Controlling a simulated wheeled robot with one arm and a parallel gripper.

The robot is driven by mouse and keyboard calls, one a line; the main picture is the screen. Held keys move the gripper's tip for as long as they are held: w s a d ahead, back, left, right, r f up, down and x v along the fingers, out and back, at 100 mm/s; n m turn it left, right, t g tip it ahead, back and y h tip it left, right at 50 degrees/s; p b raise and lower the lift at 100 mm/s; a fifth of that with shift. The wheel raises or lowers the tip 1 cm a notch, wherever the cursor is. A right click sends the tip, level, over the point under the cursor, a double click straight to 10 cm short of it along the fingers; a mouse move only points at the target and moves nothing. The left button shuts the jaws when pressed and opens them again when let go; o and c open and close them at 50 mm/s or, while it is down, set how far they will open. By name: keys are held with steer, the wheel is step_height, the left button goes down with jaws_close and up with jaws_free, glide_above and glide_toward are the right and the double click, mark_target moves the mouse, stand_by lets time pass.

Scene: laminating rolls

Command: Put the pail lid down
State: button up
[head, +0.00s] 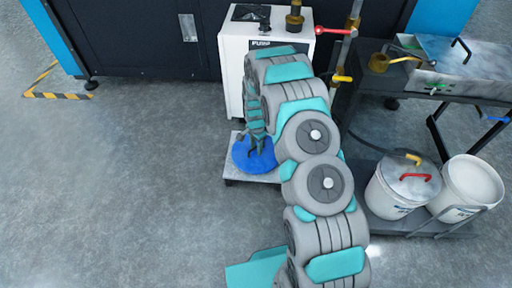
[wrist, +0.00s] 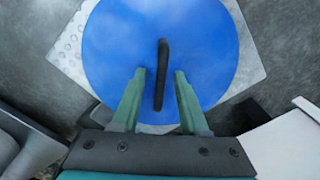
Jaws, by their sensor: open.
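A round blue pail lid (wrist: 205,50) fills most of the wrist view, with a black bar handle (wrist: 161,75) across its middle. The lid lies on a light metal plate or low platform (wrist: 66,48) whose corners show around it. My gripper (wrist: 160,74) is open, with one green finger on each side of the handle and a gap on both sides. In the head view the blue lid (head: 241,157) rests on the low platform (head: 233,180) in front of the white machine. My gripper (head: 256,146) is over it, and my arm hides the lid's right side.
A white machine (head: 232,75) stands right behind the platform. On the right, a cart holds a lidded white pail (head: 378,196) and an open white pail (head: 470,185) on its lower shelf, below a metal tank (head: 455,65). The floor (head: 120,180) at left is clear.

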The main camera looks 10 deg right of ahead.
step_height(320, 180, up, 12)
steer(key=s+r+n, duration=0.4)
steer(key=s+r, duration=0.6)
steer(key=r, duration=0.4)
steer(key=s+r+n, duration=0.3)
steer(key=s+r, duration=0.1)
steer(key=s, duration=0.7)
steer(key=s+r+n+g, duration=0.1)
steer(key=s+r, duration=0.4)
steer(key=s, duration=0.6)
steer(key=s+r+n, duration=0.4)
steer(key=s, duration=0.7)
steer(key=shift+s+r+n+g, duration=0.25)
steer(key=shift+n+g, duration=0.05)
steer(key=shift+g, duration=0.1)
step_height(320, 180, up, 4)
steer(key=p, duration=0.4)
